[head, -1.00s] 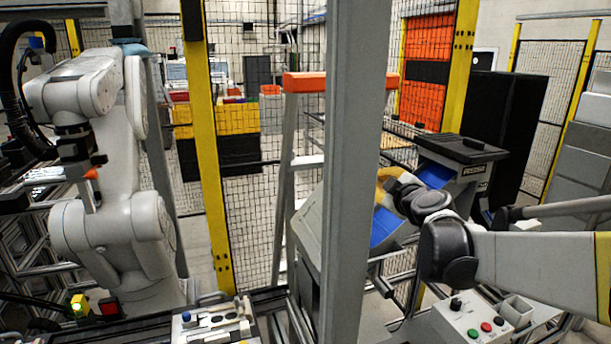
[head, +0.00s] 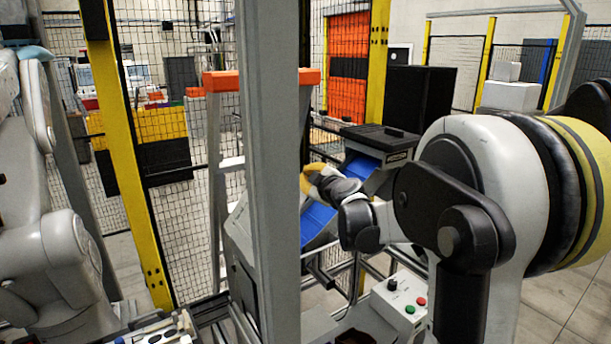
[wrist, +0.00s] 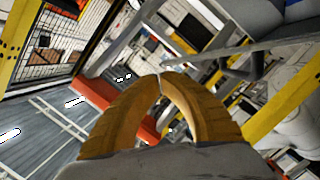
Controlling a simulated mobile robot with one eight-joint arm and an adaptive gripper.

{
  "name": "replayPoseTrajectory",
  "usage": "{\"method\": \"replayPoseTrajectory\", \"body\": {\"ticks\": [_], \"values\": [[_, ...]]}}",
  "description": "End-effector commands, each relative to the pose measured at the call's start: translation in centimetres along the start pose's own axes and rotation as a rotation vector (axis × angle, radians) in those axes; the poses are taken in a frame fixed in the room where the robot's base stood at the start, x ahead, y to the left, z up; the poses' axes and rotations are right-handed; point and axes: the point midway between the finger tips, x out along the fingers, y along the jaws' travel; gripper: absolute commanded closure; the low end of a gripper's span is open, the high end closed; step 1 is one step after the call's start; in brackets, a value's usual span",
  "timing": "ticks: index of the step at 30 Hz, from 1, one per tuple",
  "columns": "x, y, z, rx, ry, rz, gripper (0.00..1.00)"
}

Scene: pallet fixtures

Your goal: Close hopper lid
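The grey hopper body (head: 240,240) stands behind the grey post in the head view, and the post hides part of it. A blue sloping surface (head: 318,222) runs up to a grey unit with a dark flat top (head: 380,138). I cannot tell which panel is the hopper lid. My gripper (head: 308,180) has yellow fingers and overlaps the blue slope in the picture; contact cannot be told. In the wrist view, the curved fingers of my gripper (wrist: 160,77) meet at their tips with nothing between them. A grey-blue panel (wrist: 275,18) shows at the top right there.
The grey post (head: 268,170) stands close in front. A control box (head: 397,300) with red and green buttons sits below my arm. A white robot arm (head: 45,240) stands at left. Yellow-framed mesh fencing (head: 125,150) runs behind. Open floor (head: 560,310) shows at lower right.

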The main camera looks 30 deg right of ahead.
Motion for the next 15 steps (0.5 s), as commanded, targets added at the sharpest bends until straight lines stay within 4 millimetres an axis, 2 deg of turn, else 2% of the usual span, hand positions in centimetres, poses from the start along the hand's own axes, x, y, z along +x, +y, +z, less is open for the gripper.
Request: {"method": "replayPoseTrajectory", "body": {"ticks": [5,15], "values": [[0.1,0.0,0.5,0.011,-0.001,-0.002,1.00],[0.7,0.1,3.0,0.085,-0.002,-0.019,1.00]]}}
